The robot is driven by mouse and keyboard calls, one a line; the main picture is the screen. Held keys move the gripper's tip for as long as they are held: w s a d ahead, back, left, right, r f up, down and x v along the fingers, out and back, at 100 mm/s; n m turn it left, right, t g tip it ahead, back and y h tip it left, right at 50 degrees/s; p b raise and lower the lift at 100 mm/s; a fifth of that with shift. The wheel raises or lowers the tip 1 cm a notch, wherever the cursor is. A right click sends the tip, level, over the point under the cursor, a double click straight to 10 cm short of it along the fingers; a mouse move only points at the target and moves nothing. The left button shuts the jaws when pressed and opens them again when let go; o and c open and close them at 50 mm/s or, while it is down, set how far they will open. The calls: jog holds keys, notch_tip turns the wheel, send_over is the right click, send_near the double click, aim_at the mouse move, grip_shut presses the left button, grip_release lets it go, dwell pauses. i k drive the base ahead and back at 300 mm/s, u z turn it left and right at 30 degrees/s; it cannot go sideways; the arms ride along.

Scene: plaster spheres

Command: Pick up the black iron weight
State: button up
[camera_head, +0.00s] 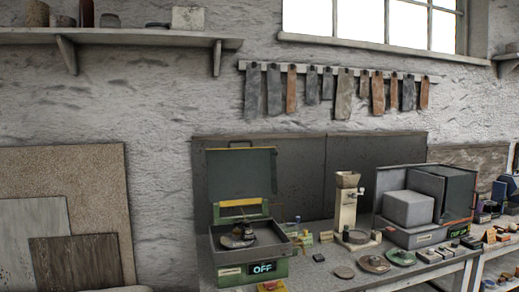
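A small black block (318,257) lies on the grey workbench (316,280), just right of a green machine (272,272) with a lit "OFF" display. It may be the black iron weight, but it is too small to be sure. A dark rounded object (238,239) sits inside the machine's open tray, under a raised lid (241,174); I cannot tell what it is. My gripper is not in view, so its state does not show.
A cream grinder-like device (346,208) and a grey open box holding a pale block (407,209) stand farther right. Several flat round pieces (373,263) lie along the front. Crowded shelves (497,243) are at the far right. Boards (78,220) lean on the left wall.

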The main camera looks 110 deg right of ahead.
aim_at(248, 229)
jog(key=u, duration=1)
jog(key=k, duration=0.1)
jog(key=z, duration=2.55)
jog(key=k, duration=0.25)
jog(key=z, duration=2.1)
jog(key=k, duration=0.65)
jog(key=u, duration=0.25)
jog(key=i, duration=0.4)
